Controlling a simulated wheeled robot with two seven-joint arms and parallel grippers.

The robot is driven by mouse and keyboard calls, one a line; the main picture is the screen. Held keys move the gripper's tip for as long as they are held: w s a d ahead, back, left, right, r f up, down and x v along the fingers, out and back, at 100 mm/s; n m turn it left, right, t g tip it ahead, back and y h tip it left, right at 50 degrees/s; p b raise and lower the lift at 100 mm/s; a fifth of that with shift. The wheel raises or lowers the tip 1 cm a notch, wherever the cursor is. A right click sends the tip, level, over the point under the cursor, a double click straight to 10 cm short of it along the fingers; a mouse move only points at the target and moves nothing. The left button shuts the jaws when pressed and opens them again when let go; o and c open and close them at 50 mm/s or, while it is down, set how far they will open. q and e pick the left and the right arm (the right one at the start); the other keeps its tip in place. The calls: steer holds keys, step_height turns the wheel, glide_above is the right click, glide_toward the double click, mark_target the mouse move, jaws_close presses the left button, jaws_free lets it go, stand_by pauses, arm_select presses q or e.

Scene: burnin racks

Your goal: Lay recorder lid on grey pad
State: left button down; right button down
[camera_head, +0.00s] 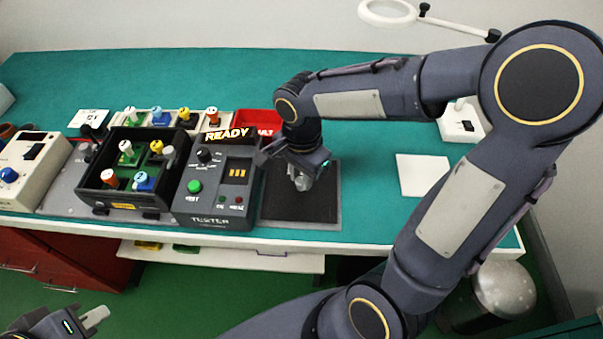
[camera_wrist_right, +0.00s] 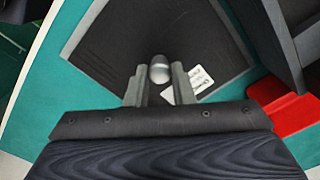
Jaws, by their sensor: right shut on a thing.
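The recorder lid (camera_head: 322,205) is a dark, flat square panel with a silver knob. It lies flat over the grey pad (camera_head: 300,225), whose paler edge shows around it; I cannot tell whether any gap remains between them. My right gripper (camera_head: 302,181) is above the lid. In the right wrist view, its fingers (camera_wrist_right: 152,88) are shut on the knob (camera_wrist_right: 159,68), and a white label shows on the lid (camera_wrist_right: 120,40). My left gripper (camera_head: 95,318) is low at the left, away from the table; its finger opening is unclear.
The tester (camera_head: 237,180), with a lit READY sign, stands just left of the pad. An open black recorder box (camera_head: 125,205) with coloured plugs stands farther left. A red tray (camera_head: 258,121) is behind the tester. A white square (camera_head: 422,175) lies to the right, with clear table around it.

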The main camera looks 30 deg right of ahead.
steer(key=shift+f, duration=0.15)
steer(key=c, duration=1.2)
jaws_free()
steer(key=shift+o, duration=0.2)
steer(key=shift+r+p, duration=2.75)
steer(key=shift+r, duration=0.8)
